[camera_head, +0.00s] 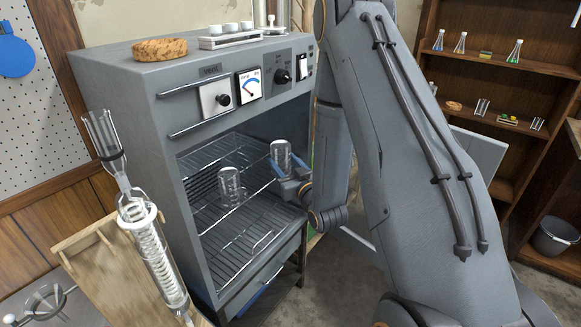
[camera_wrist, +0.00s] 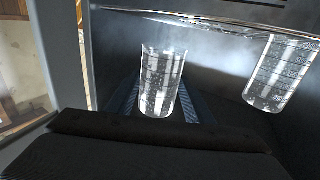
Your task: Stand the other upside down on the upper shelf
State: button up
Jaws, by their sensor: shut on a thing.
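One glass beaker (camera_head: 281,155) is held by my gripper (camera_head: 287,176) at the right side of the oven's opening. In the wrist view this beaker (camera_wrist: 162,82) is between my blue fingers (camera_wrist: 163,105). Its rounded end seems to face up in the head view, but I cannot be sure. A second glass beaker (camera_head: 231,186) stands on a wire shelf inside the oven, to the left, with its rounded closed end up. It shows at the right in the wrist view (camera_wrist: 282,75), apart from the held one. The upper shelf (camera_head: 212,160) is partly hidden by the beakers.
The grey oven (camera_head: 172,120) is open, with a lower wire shelf (camera_head: 238,250) below. A cork ring (camera_head: 160,49) and a white rack (camera_head: 230,40) sit on top. A glass condenser (camera_head: 150,245) stands close in front at the left. Wooden shelves (camera_head: 500,65) stand at the right.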

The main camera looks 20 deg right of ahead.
jog(key=shift+w+a+f+b, duration=0.1)
jog(key=shift+w+a+b, duration=0.1)
jog(key=shift+w+a, duration=0.55)
jog(key=shift+w+a+f+b, duration=0.15)
jog(key=shift+w+a, duration=0.25)
jog(key=shift+w, duration=0.55)
jog(key=shift+w+a+r+b, duration=0.1)
jog(key=shift+w+a+b, duration=0.15)
jog(key=shift+w+a, duration=0.5)
jog(key=shift+w+f+b, duration=0.4)
jog(key=shift+f+b, duration=0.05)
jog(key=shift+f, duration=0.1)
jog(key=shift+f+b, duration=0.6)
jog(key=shift+f, duration=0.4)
jog(key=shift+f, duration=0.3)
jog(key=shift+f+b, duration=0.2)
jog(key=shift+b, duration=0.2)
jog(key=o, duration=1.1)
jog(key=shift+o, duration=0.2)
jog(key=s+b, duration=0.2)
jog(key=s, duration=0.6)
jog(key=shift+d, duration=0.4)
